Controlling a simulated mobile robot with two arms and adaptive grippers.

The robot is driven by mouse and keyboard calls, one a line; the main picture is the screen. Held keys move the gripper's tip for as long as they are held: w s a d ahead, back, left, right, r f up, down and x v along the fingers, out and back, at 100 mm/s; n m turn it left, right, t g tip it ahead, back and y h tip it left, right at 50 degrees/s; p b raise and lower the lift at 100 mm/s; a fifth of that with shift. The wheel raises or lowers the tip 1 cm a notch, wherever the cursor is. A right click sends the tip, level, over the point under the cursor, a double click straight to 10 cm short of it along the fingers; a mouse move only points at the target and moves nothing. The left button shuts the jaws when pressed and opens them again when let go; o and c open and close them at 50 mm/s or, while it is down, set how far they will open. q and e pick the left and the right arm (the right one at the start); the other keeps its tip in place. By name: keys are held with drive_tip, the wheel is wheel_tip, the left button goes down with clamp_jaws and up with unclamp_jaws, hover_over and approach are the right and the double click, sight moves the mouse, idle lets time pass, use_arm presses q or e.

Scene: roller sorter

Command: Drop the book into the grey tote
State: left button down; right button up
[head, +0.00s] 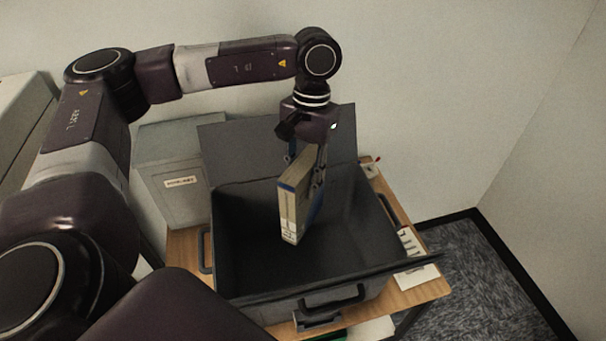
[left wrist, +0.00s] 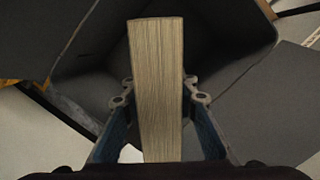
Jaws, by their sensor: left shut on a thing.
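My left gripper (head: 306,160) is shut on the book (head: 290,210), which hangs upright below it. The book has a blue and cream cover and shows its spine in the head view. In the left wrist view the book's page edges (left wrist: 158,80) sit between the two fingers (left wrist: 158,95). The grey tote (head: 240,262) stands open on a wooden table, with its lid flaps folded outward. The book is over the tote's opening, and its lower end appears within the rim. I cannot tell its exact height above the floor of the tote. My right gripper is not in view.
A grey box with a label (head: 180,183) stands behind the tote at the left. The wooden table (head: 425,289) holds papers and a small cup-like item at the right. A wall is close behind. Dark carpet (head: 480,275) lies at the right.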

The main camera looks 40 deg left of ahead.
use_arm(q)
drive_tip(key=shift+f, duration=0.15)
drive_tip(key=c, duration=1.5)
unclamp_jaws()
drive_tip(key=shift+s, duration=0.1)
drive_tip(key=shift+o, duration=0.2)
drive_tip(key=r, duration=0.4)
drive_tip(key=w+r, duration=0.1)
drive_tip(key=r, duration=0.7)
drive_tip(key=shift+w+a, duration=0.1)
drive_tip(key=shift+w, duration=0.3)
drive_tip(key=shift+f, duration=0.15)
